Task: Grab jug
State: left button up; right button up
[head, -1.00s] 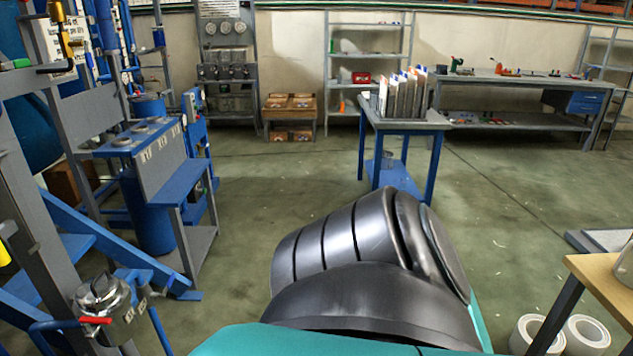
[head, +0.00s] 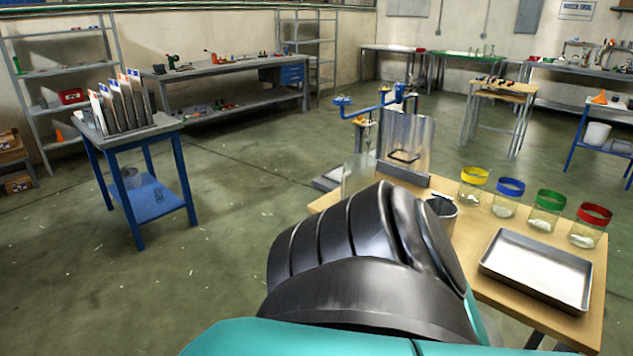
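A grey metal cup-like vessel (head: 444,211), which may be the jug, stands on the wooden table (head: 478,240). My own dark, ribbed body part hides its left side, and I cannot see a handle. A small grey container (head: 131,178) sits on the lower shelf of the blue table (head: 160,200) at the left; it is too small to tell whether it is a jug. Neither of my grippers is in view.
Jars with yellow (head: 474,176), blue (head: 511,188), green (head: 550,200) and red (head: 594,214) lids stand behind a metal tray (head: 537,268) on the wooden table. A clear glass vessel (head: 359,172) stands at its left. The floor between both tables is clear.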

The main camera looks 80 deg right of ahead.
aim_at(359, 169)
jog(key=z, duration=3.05)
jog(key=i+j+z, duration=0.2)
jog(key=z, duration=0.2)
jog(key=i+j+z, duration=0.1)
jog(key=j+z, duration=0.25)
jog(key=j, duration=0.15)
jog(key=i+j+z, duration=0.1)
jog(key=j, duration=0.5)
jog(key=i+j+z, duration=0.15)
jog(key=j, duration=0.45)
jog(key=i+j+z, duration=0.1)
jog(key=j, duration=0.55)
